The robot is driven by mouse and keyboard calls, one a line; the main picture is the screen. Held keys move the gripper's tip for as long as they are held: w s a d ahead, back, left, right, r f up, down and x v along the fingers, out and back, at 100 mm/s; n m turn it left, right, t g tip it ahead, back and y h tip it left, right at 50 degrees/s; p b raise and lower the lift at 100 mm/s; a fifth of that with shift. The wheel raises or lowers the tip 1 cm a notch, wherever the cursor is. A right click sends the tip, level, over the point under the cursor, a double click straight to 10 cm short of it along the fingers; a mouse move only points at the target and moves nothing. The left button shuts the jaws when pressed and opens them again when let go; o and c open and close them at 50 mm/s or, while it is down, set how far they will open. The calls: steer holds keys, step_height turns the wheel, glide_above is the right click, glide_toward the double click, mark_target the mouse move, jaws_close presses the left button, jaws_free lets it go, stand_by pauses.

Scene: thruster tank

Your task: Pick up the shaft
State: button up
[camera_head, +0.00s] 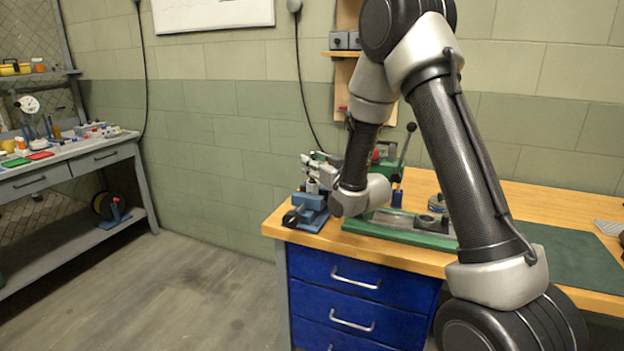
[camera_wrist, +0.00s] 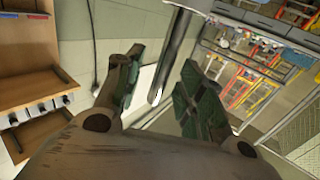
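My gripper (camera_wrist: 160,62) shows in the wrist view with its two green-padded fingers spread apart. A grey rod-like shape (camera_wrist: 172,50) lies between the fingers in the picture, with a gap to the left finger. I cannot tell if it is the shaft or a post behind. In the head view my arm reaches down to the left end of the wooden bench (camera_head: 520,200), with my gripper's end crowded among small grey parts near the wall. No shaft can be made out for certain there.
A blue fixture (camera_head: 308,215) with a black knob stands at the bench's left corner. A green-based machine (camera_head: 400,232) with a lever is beside my wrist. A green mat (camera_head: 570,258) lies to the right. A grey workbench (camera_head: 75,150) with tools stands far left, across open floor.

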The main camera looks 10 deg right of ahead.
steer(key=shift+w+a, duration=0.25)
steer(key=shift+w, duration=0.3)
jaws_close()
step_height(320, 180, up, 20)
stand_by(1.0)
